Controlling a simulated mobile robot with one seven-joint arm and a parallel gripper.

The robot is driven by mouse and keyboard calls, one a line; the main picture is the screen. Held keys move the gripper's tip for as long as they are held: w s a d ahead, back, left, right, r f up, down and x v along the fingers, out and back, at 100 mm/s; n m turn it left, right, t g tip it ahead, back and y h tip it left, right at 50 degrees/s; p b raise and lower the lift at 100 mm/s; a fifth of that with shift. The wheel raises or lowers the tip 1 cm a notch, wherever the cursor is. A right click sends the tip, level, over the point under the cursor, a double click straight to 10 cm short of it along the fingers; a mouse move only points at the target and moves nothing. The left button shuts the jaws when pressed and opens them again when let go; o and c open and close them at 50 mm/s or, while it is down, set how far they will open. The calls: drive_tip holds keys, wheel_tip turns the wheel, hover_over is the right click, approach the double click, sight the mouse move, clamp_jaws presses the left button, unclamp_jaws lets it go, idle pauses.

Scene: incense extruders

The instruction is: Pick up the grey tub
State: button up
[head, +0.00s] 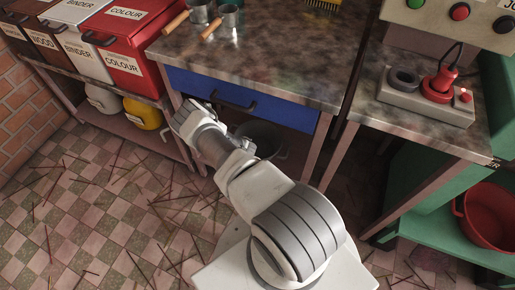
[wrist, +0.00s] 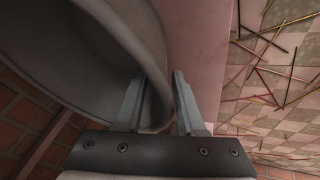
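The grey tub (head: 262,136) stands low under the worktop with the blue drawer, partly hidden by my arm in the head view. In the wrist view the grey tub (wrist: 125,35) fills the upper left, with its rim curving down between my fingers. My gripper (wrist: 159,75) is open astride the tub's wall, one finger on the inside and one on the outside. A narrow gap seems to show beside the outer finger.
The blue drawer (head: 240,98) and worktop (head: 270,50) overhang the tub. White and yellow pots (head: 143,113) sit on a low shelf to the left. A red tub (head: 490,216) is on the green shelf at right. Thin sticks litter the tiled floor (head: 90,215).

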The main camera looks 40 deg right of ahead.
drive_tip(key=shift+w+f, duration=0.1)
drive_tip(key=shift+f, duration=0.1)
clamp_jaws()
idle(1.3)
